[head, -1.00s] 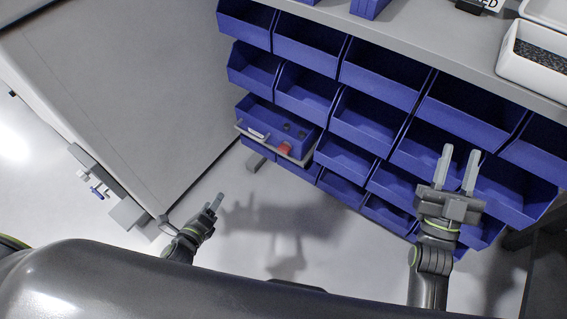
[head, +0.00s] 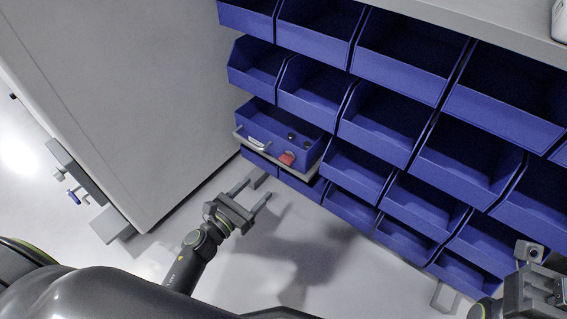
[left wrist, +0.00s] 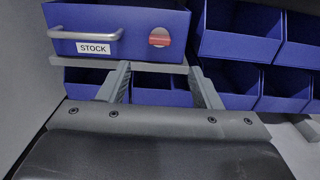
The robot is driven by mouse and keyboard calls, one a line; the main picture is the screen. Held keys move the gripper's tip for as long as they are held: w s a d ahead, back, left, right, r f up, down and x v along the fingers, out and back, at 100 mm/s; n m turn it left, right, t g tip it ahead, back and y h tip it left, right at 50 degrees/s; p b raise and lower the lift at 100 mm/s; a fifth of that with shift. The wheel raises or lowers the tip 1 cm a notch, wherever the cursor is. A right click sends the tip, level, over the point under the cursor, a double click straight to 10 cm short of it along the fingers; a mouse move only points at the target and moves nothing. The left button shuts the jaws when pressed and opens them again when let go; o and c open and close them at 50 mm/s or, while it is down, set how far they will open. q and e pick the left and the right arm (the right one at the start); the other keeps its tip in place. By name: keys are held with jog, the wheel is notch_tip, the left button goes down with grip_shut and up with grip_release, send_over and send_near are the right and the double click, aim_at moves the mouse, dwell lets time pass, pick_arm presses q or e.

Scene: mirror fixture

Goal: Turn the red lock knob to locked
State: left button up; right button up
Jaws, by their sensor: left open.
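The red lock knob (head: 287,158) is on the front of a blue drawer (head: 270,140) low in the rack. In the left wrist view the knob (left wrist: 159,37) is a red disc with a roughly horizontal grip bar. The drawer front (left wrist: 125,22) there shows a grey handle (left wrist: 85,34) and a STOCK label (left wrist: 95,48) left of the knob. My left gripper (head: 254,193) is open and empty, below and in front of the drawer, apart from the knob. Its fingers (left wrist: 160,68) point toward the drawer's lower edge. My right gripper is partly cut off at the lower right; its fingers cannot be made out.
Rows of open blue bins (head: 400,125) fill the rack to the right and above. A grey ledge (left wrist: 120,64) runs under the drawer. A large grey cabinet (head: 135,90) stands to the left. The floor (head: 290,240) in front of the rack is clear.

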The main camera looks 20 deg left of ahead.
aim_at(284, 161)
pick_arm(q)
jog(key=b+x, duration=0.1)
jog(key=x, duration=1.2)
jog(key=shift+f+b, duration=0.1)
jog(key=shift+b, duration=0.3)
jog(key=shift+c, duration=0.2)
jog(key=c, duration=0.9)
